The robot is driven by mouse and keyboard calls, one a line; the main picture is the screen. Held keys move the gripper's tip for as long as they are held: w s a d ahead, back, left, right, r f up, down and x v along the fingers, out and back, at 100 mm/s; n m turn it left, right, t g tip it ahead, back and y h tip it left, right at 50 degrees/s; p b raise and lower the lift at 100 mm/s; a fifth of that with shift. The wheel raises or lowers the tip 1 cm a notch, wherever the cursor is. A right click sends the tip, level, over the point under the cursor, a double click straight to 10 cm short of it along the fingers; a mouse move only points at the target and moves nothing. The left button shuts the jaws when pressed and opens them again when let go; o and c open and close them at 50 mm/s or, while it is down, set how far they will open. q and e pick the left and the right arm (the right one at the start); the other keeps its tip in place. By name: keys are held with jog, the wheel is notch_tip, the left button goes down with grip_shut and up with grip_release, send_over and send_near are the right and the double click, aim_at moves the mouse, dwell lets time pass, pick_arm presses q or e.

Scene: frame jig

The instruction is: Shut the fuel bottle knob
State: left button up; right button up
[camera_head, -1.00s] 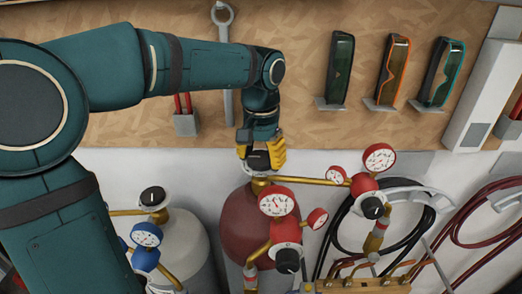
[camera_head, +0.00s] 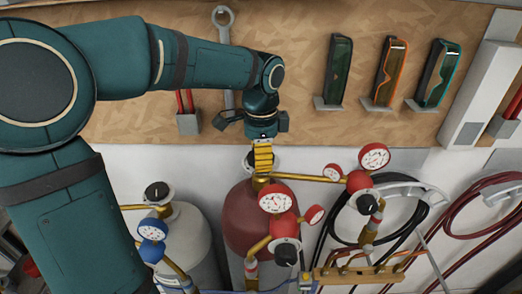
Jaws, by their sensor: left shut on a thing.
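The dark red fuel bottle (camera_head: 237,222) stands in the middle, its top fitted with a brass outlet. Its black knob (camera_head: 250,159) sits on top, mostly hidden behind the yellow fingers. My left gripper (camera_head: 262,163) points down from above and is shut on the knob, with the fingers lined up one behind the other as seen from here. My right gripper does not show.
A red gauge (camera_head: 276,199) and regulator stand in front of the bottle. A grey bottle (camera_head: 190,245) with a blue gauge (camera_head: 152,230) is at left. Goggles (camera_head: 389,72) and a wrench (camera_head: 222,18) hang on the wooden board behind. Hoses hang at right.

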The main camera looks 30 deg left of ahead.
pick_arm(q)
jog(key=m, duration=0.6)
jog(key=shift+m, duration=0.4)
dwell(0.4)
jog(key=o, duration=1.3)
jog(key=shift+c, duration=0.2)
notch_tip(320, 180, up, 12)
